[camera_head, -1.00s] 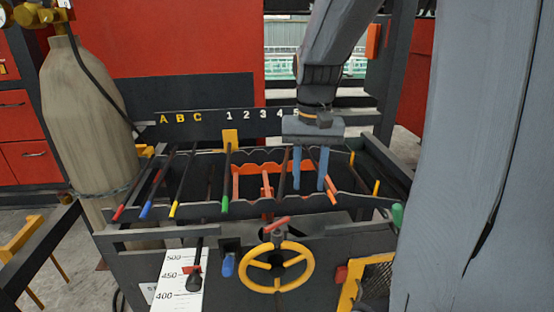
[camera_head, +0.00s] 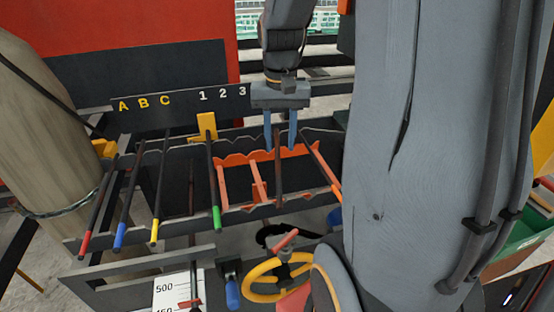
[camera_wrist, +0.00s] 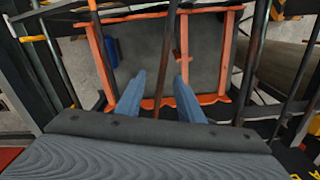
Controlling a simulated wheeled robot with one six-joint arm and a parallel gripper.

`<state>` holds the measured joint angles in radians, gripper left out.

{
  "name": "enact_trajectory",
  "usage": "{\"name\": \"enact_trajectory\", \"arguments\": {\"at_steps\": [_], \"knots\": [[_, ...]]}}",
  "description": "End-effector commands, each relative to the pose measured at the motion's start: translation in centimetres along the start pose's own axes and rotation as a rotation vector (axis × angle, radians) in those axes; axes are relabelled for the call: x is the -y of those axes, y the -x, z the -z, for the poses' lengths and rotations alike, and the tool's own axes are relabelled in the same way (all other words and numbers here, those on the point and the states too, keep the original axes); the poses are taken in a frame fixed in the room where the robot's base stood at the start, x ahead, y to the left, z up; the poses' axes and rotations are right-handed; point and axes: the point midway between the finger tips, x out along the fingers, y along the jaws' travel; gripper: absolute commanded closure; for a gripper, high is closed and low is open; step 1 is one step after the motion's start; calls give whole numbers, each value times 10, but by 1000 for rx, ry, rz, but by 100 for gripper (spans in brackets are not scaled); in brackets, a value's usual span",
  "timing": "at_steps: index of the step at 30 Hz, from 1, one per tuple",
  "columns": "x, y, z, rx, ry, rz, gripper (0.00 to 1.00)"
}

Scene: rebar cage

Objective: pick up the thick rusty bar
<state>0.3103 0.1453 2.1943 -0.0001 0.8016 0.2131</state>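A dark brown, rusty-looking bar (camera_head: 278,178) lies front to back across the notched rack (camera_head: 185,217), right of the green-tipped bar (camera_head: 213,170). My gripper (camera_head: 281,146) hangs above the rack from behind, its two blue fingers pointing down and apart. In the head view the fingers appear on either side of the brown bar's far part. In the wrist view the brown bar (camera_wrist: 168,50) runs through the gap between the fingertips (camera_wrist: 160,78), with space on both sides. Whether the fingertips reach down to the bar's height is hard to tell.
Red-, blue- and yellow-tipped bars lie at left; an orange-tipped bar (camera_head: 322,165) lies slanted at right. Orange notched supports (camera_head: 258,180) sit inside the rack. A yellow handwheel (camera_head: 262,282) stands in front. A tan gas cylinder (camera_head: 40,130) stands left.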

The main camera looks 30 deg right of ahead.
Motion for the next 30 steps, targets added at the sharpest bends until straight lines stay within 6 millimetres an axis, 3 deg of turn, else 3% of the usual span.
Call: {"name": "enact_trajectory", "arguments": {"at_steps": [10, 20, 27, 30], "knots": [[5, -40, 4, 4, -2, -1, 66], [5, -48, 4, 0, -2, 0, 66], [5, -47, 4, 0, -2, 0, 100], [5, -47, 4, 0, -2, 0, 100]]}}
